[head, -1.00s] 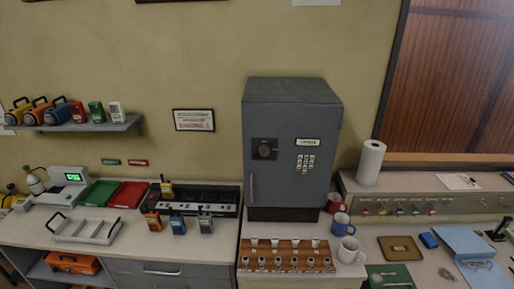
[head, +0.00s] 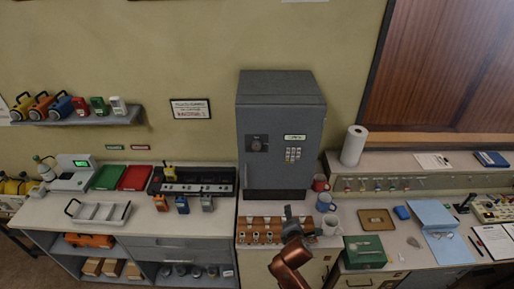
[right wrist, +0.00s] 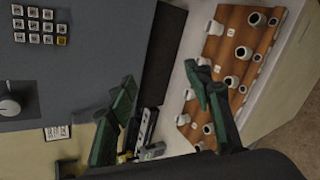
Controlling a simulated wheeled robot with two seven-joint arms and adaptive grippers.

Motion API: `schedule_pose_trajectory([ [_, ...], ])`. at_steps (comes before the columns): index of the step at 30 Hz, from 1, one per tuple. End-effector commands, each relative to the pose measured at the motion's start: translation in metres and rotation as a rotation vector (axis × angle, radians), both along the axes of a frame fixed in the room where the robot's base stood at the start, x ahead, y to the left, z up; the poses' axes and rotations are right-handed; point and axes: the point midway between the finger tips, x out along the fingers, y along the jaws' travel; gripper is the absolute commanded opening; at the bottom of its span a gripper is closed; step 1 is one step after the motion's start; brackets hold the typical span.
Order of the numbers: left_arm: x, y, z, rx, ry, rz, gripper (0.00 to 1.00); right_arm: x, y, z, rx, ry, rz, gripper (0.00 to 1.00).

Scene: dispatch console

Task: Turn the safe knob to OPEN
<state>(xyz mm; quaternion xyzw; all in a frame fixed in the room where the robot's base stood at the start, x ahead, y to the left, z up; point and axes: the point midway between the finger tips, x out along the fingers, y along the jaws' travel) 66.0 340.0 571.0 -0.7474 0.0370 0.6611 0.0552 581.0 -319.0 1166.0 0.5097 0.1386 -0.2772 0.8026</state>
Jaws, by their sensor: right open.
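The grey safe (head: 281,135) stands on the counter against the wall. Its round dark knob (head: 257,145) is on the left of the door, beside a keypad (head: 293,154); its pointer setting is too small to read. My right gripper (head: 291,215) is in front of the safe's lower part, below the knob and apart from it. In the right wrist view my right gripper (right wrist: 165,112) is open and empty. That view, turned sideways, shows the safe door (right wrist: 90,70), the keypad (right wrist: 38,26) and part of the knob (right wrist: 10,107) at the left edge. My left gripper is not in view.
A wooden rack (head: 250,237) with several small cups or pegs lies before the safe, under my right gripper. Mugs (head: 330,224) stand right of it, with a green box (head: 364,252) nearby. A charger row (head: 205,181) with radios stands left. The air before the safe door is clear.

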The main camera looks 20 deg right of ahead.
Motion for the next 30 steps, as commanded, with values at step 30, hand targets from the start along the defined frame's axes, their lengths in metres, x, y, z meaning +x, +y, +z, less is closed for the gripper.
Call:
schedule_pose_trajectory([
  [30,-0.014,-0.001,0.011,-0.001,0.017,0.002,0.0,0.204,0.091,0.197,-1.29,-0.097,0.444,0.46],
])
